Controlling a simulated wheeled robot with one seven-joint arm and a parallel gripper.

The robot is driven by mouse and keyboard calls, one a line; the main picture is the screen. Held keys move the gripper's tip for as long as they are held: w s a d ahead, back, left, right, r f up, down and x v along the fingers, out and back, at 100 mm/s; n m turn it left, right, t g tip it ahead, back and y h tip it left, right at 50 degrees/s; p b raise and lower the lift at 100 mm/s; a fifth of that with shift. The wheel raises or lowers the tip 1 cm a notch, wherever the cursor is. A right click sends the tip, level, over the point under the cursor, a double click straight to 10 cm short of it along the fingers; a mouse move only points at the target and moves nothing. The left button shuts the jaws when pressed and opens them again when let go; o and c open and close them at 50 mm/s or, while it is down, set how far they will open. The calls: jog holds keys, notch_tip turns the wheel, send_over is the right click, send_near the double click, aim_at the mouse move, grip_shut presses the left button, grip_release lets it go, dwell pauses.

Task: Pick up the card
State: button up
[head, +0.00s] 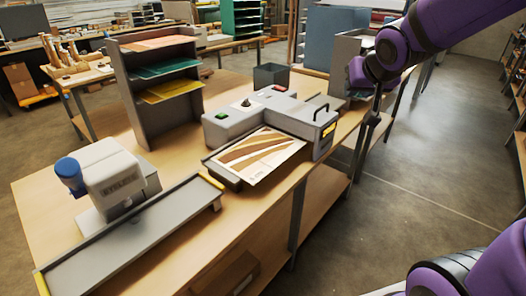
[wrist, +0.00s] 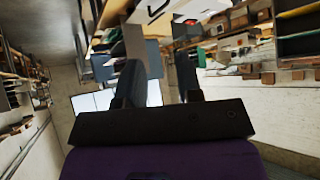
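The card (head: 262,152), a sheet printed with brown and cream wavy bands, lies flat on the dark feed tray at the front of the grey laminator (head: 268,112). My gripper (head: 373,125) hangs from the purple arm to the right of the laminator, past the table's right edge and well apart from the card. In the wrist view, my gripper (wrist: 158,68) shows two dark fingers spread apart with nothing between them. I cannot make out the card in the wrist view.
A grey shelf unit (head: 150,92) with coloured sheets stands at the back left. An eyelet press (head: 112,176) and a long grey tray (head: 130,235) occupy the front left. A dark bin (head: 271,75) stands behind the laminator. The floor (head: 430,165) at right is clear.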

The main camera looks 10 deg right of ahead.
jog(key=w+f+t+y, duration=0.1)
jog(key=w+f+y, duration=0.1)
jog(key=w+f, duration=0.5)
jog(key=m+t+y, duration=0.2)
jog(key=y, duration=0.5)
send_near(279, 159)
jog(key=w+d+r, duration=0.5)
jog(key=w, duration=0.1)
jog(key=s+a+f+m+y, duration=0.25)
jog(key=s+f+y, duration=0.3)
jog(key=f, duration=0.35)
jog(key=shift+m+y, duration=0.45)
jog(key=x, duration=0.5)
jog(key=shift+w+d+r, duration=0.15)
jog(key=shift+x, duration=2.85)
jog(key=shift+w+d, duration=0.1)
grip_shut()
